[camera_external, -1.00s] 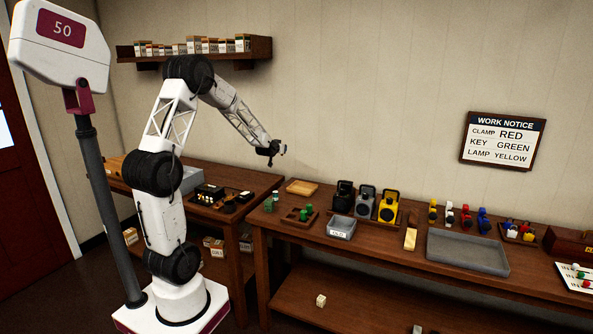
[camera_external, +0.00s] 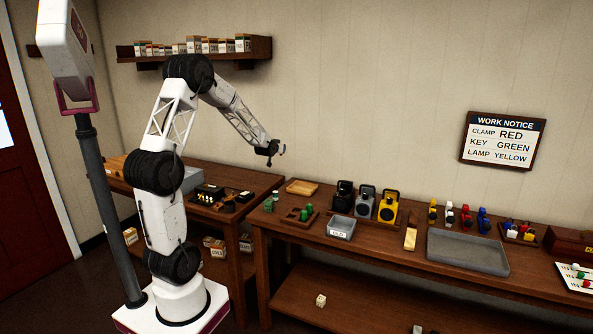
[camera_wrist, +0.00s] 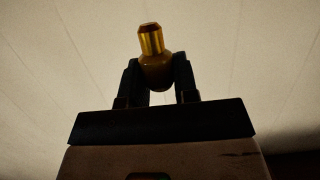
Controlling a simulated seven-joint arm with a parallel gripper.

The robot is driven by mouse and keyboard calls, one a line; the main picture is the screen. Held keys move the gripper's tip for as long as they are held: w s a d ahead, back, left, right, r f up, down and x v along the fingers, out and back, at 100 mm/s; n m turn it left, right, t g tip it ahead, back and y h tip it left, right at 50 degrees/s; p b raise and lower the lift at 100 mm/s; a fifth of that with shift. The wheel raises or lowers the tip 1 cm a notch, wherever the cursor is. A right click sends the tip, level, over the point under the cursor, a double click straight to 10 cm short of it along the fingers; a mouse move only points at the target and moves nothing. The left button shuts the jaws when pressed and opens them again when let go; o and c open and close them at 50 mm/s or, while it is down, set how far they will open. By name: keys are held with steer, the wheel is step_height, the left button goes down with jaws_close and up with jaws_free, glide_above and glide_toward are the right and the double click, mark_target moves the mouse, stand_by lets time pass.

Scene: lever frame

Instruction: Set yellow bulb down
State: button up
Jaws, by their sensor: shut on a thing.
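The yellow bulb (camera_wrist: 156,72) is held between the two dark fingers of my gripper (camera_wrist: 158,82) in the wrist view. Its shiny gold end points up and away from the fingers, and its duller amber body sits between them. In the external view my gripper (camera_external: 270,151) is raised in the air, well above the benches and in front of the wall. The bulb is too small to make out clearly there. The wrist view shows only wall behind the bulb, with no surface touching it.
Below are a left bench (camera_external: 259,181) with dark devices and a long right bench (camera_external: 300,239). The right bench carries a wooden tray (camera_external: 301,187), a small grey bin (camera_external: 341,228), black, grey and yellow lamp-like units, and a large grey tray (camera_external: 468,252) that looks empty. A work notice (camera_external: 502,141) reads LAMP YELLOW.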

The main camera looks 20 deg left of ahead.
steer(key=s+a+n+g+y, duration=0.1)
steer(key=s+a+n+y, duration=0.3)
steer(key=a, duration=1.7)
steer(key=s+a+y, duration=0.1)
steer(key=s+a, duration=0.4)
steer(key=a, duration=1.6)
steer(key=s+a+f+n+y, duration=0.1)
steer(key=s+a, duration=0.7)
steer(key=a, duration=0.1)
steer(key=s+a+f+n+g+y, duration=0.1)
steer(key=s+a+f, duration=0.1)
steer(key=s+a, duration=0.7)
steer(key=s+a+f+n+g+y, duration=0.1)
steer(key=s+a+y, duration=0.1)
steer(key=s+a, duration=0.7)
steer(key=shift+a+f+n, duration=0.15)
steer(key=shift+a+n, duration=0.25)
steer(key=shift+a, duration=0.1)
steer(key=s+a+f+n+g+y, duration=0.1)
steer(key=s+f, duration=0.8)
steer(key=s, duration=0.2)
steer(key=shift+s+a, duration=0.3)
steer(key=shift+a, duration=0.1)
steer(key=shift+a, duration=0.1)
